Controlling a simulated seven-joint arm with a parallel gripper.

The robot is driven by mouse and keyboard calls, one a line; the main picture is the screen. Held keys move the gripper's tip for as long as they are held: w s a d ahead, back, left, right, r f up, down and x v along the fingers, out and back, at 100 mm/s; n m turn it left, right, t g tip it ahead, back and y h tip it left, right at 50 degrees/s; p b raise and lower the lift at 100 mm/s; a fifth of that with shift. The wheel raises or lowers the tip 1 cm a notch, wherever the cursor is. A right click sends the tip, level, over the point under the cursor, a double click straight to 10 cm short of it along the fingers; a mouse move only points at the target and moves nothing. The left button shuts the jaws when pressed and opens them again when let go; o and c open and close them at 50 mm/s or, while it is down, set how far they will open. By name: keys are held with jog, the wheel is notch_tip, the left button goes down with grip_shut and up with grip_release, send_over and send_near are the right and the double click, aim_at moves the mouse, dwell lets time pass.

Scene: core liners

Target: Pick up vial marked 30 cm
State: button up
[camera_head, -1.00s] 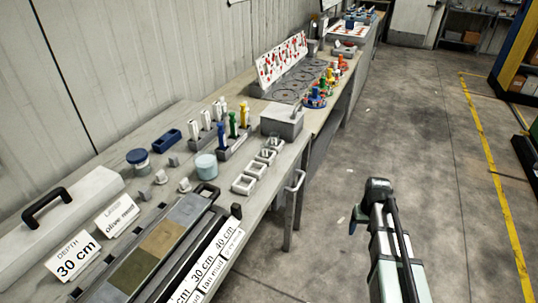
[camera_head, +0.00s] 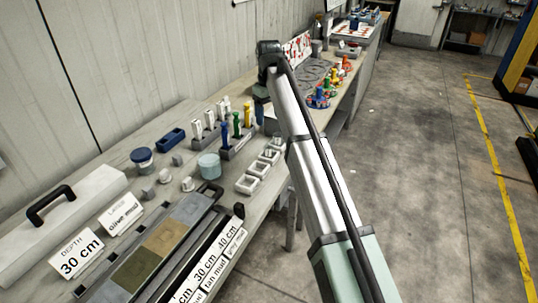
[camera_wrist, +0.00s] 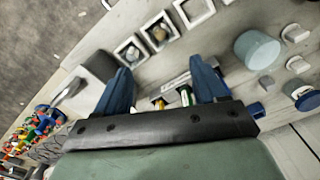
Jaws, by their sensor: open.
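No vial marking is legible, so I cannot tell which vial is marked 30 cm. Several white vials (camera_head: 197,128) stand in a rack on the bench. Coloured-top vials, blue, green (camera_head: 237,122) and yellow, stand in a grey rack (camera_head: 236,150) in front of them. My gripper (camera_wrist: 160,66) is open, its two blue fingers spread above the bench in the wrist view. A green vial (camera_wrist: 186,96) and a yellow one (camera_wrist: 159,103) show between the fingers, partly hidden by the gripper body. A card reading "DEPTH 30 cm" (camera_head: 78,257) stands at front left.
White square trays (camera_head: 257,169), a pale blue jar (camera_head: 209,166), a dark-lidded jar (camera_head: 142,159) and a blue box (camera_head: 171,138) stand near the racks. A core tray (camera_head: 160,240) lies in front. Coloured pieces (camera_head: 320,97) stand further along the bench.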

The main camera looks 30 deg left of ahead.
aim_at(269, 145)
notch_tip(269, 145, down, 13)
jog(key=shift+f, duration=0.2)
dwell(0.7)
jog(key=shift+c, duration=0.5)
jog(key=c, duration=1)
jog(key=shift+r, duration=0.15)
